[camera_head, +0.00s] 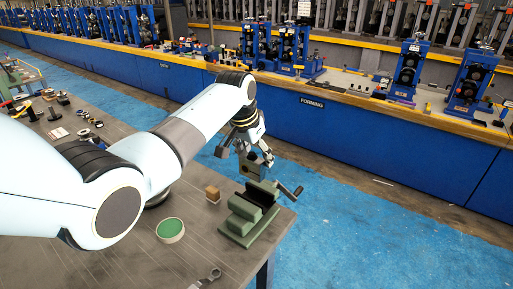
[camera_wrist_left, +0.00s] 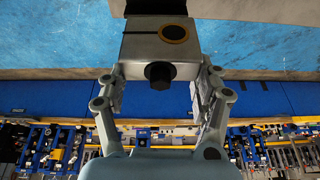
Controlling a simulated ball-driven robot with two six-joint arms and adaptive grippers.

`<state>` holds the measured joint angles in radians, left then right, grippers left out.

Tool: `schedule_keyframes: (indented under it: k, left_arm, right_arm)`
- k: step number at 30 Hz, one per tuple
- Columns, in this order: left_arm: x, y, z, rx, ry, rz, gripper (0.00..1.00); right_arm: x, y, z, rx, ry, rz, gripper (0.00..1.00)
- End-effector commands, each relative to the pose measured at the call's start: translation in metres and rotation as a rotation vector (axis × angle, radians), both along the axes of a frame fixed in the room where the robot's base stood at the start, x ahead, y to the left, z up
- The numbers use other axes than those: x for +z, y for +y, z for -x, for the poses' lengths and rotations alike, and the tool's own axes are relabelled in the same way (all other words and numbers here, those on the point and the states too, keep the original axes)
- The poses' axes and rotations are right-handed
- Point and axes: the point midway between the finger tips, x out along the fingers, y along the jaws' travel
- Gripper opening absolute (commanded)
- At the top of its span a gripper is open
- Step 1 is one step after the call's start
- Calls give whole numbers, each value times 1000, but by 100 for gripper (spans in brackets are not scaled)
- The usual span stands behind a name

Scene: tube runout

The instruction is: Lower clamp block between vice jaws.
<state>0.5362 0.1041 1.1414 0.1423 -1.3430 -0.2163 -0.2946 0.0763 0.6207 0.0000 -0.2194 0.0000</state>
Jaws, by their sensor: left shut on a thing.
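My left gripper (camera_head: 256,157) is shut on a grey clamp block (camera_head: 252,170) and holds it above the green vice (camera_head: 238,228) at the table's right end. In the left wrist view the clamp block (camera_wrist_left: 145,48) sits between the fingertips (camera_wrist_left: 160,76). A dark ring and a black knob show on its face. The vice has a dark gap between its jaws and a crank handle on its right. The block looks slightly above the jaws; the exact alignment cannot be told. My right gripper is not in view.
A small brown block (camera_head: 212,194) and a round green-topped dish (camera_head: 170,230) lie left of the vice. A wrench (camera_head: 207,279) lies near the front. The blue floor (camera_head: 380,235) is open to the right. A long blue bench (camera_head: 330,115) runs behind.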

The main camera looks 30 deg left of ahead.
Motion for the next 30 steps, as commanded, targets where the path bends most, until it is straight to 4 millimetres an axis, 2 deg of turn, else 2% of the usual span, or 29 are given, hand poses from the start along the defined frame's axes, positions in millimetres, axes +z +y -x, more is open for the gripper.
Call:
schedule_keyframes:
  k: [1,4,11,18,23,30]
  left_arm:
    - [2,-1,-2,0,-5,2,11]
    - [2,-1,-2,0,-6,2,11]
    - [0,-1,-2,-1,-4,10,11]
    - [-17,-1,-2,-2,-3,10,11]
    - [-34,-1,-2,-2,-3,10,11]
    - [-52,-1,-2,-2,-4,10,11]
  right_arm:
    - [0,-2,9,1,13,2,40]
    - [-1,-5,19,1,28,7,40]
    - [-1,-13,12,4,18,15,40]
    - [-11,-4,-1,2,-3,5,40]
    - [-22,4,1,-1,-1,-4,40]
    - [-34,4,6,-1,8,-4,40]
